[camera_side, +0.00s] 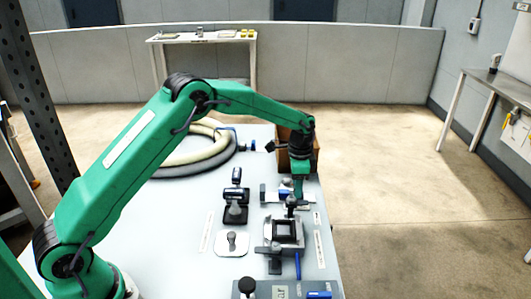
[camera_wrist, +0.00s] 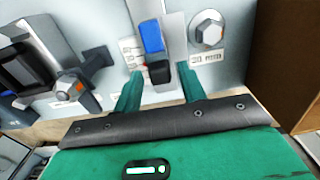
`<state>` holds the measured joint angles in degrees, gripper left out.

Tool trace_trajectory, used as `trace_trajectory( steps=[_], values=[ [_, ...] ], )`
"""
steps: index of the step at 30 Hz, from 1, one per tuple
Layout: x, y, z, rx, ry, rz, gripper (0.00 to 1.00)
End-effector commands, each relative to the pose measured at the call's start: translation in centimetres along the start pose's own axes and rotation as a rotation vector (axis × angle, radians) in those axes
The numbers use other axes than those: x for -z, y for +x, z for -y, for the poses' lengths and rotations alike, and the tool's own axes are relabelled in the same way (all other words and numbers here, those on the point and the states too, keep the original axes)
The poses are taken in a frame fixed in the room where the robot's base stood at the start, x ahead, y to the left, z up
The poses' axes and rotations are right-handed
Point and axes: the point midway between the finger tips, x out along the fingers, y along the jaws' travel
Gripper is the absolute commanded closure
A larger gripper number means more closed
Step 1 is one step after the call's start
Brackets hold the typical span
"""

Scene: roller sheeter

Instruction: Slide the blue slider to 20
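The blue slider (camera_wrist: 152,37) shows in the camera_wrist view as a blue block with a black front part (camera_wrist: 159,71), on a pale metal track (camera_wrist: 172,28). A scale with small markings runs along its left side; I cannot read the value. My gripper (camera_wrist: 160,86) is open, with one green finger left and one right of the black part. I see gaps on both sides, and contact is not clear.
A hex-headed knob (camera_wrist: 208,29) sits right of the slider. A dark clamp-like device (camera_wrist: 77,90) is at left. A brown box (camera_side: 300,155) stands behind my gripper. A square black fixture (camera_side: 285,232) and a dark switch block (camera_side: 235,208) stand nearer on the bench (camera_side: 180,225).

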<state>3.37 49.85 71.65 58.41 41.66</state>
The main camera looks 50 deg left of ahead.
Motion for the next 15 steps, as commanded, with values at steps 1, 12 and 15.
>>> trace_trajectory(
  steps=[1,12,15],
  values=[
    [0.0,0.01,0.0,0.0,0.0,0.0,0.56],
    [-0.02,-0.28,0.02,0.0,0.0,0.0,0.56],
    [0.0,-0.89,0.04,0.001,0.0,-0.001,0.56]
  ],
)
